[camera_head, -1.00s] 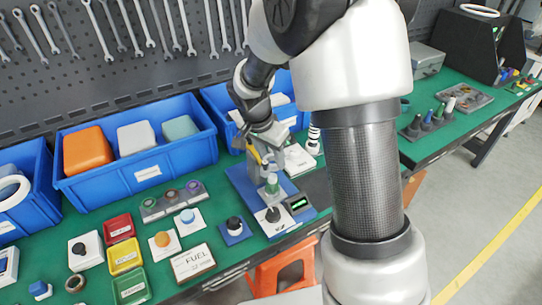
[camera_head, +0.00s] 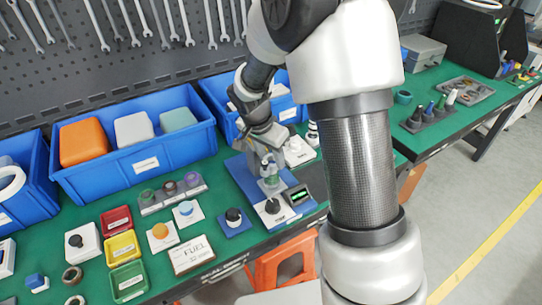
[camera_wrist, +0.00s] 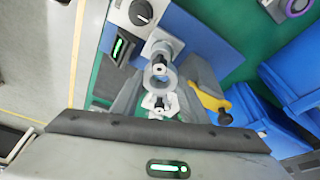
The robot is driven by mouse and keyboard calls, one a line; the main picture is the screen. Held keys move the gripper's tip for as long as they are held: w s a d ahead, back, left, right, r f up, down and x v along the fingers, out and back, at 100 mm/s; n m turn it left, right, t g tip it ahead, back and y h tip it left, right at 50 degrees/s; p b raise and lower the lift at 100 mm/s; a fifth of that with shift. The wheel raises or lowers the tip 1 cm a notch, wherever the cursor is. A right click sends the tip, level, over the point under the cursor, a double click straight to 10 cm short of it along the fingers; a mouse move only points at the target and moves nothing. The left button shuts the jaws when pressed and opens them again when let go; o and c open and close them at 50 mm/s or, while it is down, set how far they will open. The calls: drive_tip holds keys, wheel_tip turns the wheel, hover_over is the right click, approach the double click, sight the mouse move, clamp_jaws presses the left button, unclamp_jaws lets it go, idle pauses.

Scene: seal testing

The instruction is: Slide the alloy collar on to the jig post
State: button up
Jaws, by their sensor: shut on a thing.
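The alloy collar (camera_wrist: 160,79) is a pale grey ring. In the wrist view it is between the two grey fingers of my gripper (camera_wrist: 162,84), which is shut on it. The jig post (camera_wrist: 160,60) stands on a pale square base, just beyond the collar in the picture. The collar's near rim overlaps the post's area; I cannot tell whether it is around the post or above it. In the head view my gripper (camera_head: 266,160) points down over the blue test station (camera_head: 243,178), and the collar is too small to make out there.
The station carries a black knob (camera_wrist: 141,12) and a lit display (camera_wrist: 118,48). A yellow-handled part (camera_wrist: 208,101) lies close beside my finger. Blue bins (camera_head: 140,165) stand behind. Small coloured trays (camera_head: 122,247) and a FUEL box (camera_head: 191,254) lie to the left on the green bench.

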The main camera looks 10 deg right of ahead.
drive_tip(key=shift+f+b, duration=0.7)
drive_tip(key=shift+b, duration=0.2)
idle(0.7)
drive_tip(key=o, duration=1.2)
drive_tip(key=shift+w+a+r, duration=0.1)
drive_tip(key=shift+a, duration=0.05)
drive_tip(key=shift+w+r+p, duration=0.15)
drive_tip(key=shift+r+p, duration=0.4)
drive_tip(key=shift+r, duration=0.4)
drive_tip(key=shift+w+d+p+v, duration=0.15)
drive_tip(key=shift+p+v, duration=0.25)
drive_tip(key=shift+v, duration=0.4)
drive_tip(key=shift+d+p+v, duration=0.2)
drive_tip(key=shift+p+v, duration=0.25)
drive_tip(key=shift+v, duration=0.35)
drive_tip(key=shift+w+d+p+v, duration=0.15)
drive_tip(key=shift+p+v, duration=0.25)
drive_tip(key=shift+v, duration=0.4)
drive_tip(key=shift+s+d+r, duration=0.1)
drive_tip(key=shift+d+r, duration=0.05)
drive_tip(key=shift+d, duration=0.05)
